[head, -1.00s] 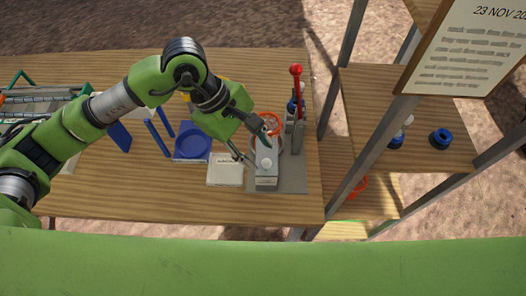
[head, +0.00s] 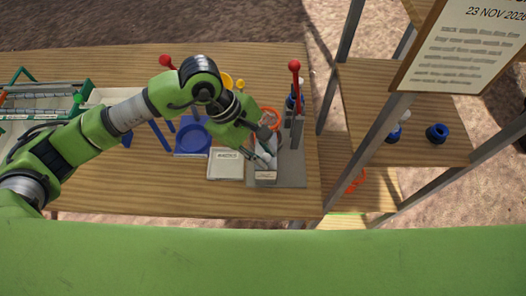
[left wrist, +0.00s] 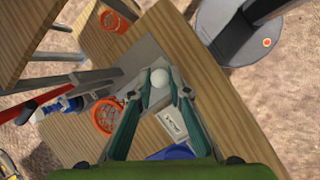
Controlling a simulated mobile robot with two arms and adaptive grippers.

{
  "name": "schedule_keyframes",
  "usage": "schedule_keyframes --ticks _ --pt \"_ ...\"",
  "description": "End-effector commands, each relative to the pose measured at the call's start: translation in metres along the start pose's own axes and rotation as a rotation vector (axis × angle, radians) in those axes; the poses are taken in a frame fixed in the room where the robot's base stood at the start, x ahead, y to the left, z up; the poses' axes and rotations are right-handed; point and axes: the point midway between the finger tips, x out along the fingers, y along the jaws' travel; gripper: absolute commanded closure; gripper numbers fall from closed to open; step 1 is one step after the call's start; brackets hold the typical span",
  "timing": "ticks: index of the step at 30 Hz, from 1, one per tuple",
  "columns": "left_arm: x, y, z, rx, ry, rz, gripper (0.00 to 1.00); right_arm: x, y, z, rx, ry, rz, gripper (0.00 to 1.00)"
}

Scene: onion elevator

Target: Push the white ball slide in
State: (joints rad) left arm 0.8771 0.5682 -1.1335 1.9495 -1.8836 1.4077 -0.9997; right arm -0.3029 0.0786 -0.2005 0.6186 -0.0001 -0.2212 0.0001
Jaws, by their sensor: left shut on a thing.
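The white ball (left wrist: 158,78) sits between the fingertips of my left gripper (left wrist: 158,86) in the left wrist view. In the head view my left gripper (head: 264,152) is at the grey slide block (head: 265,174), on the grey base plate (head: 290,175) at the table's right end. Its fingers are shut on the ball and largely hide it there. My right gripper is in neither view.
A shelf frame (head: 344,168) stands right of the table.

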Motion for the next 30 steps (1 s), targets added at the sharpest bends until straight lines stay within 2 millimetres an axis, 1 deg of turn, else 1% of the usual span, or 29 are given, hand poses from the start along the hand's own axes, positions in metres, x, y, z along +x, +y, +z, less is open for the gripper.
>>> schedule_keyframes --ticks 4,22,30 --pt "0.001 0.006 -0.005 0.0 0.001 0.002 1.0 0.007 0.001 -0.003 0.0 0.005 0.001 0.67" --pt "-0.001 0.035 -0.026 -0.001 0.002 0.001 1.0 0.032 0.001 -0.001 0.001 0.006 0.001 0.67" --pt "-0.003 0.042 -0.03 -0.001 0.001 0.0 1.0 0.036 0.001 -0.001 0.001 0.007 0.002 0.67"
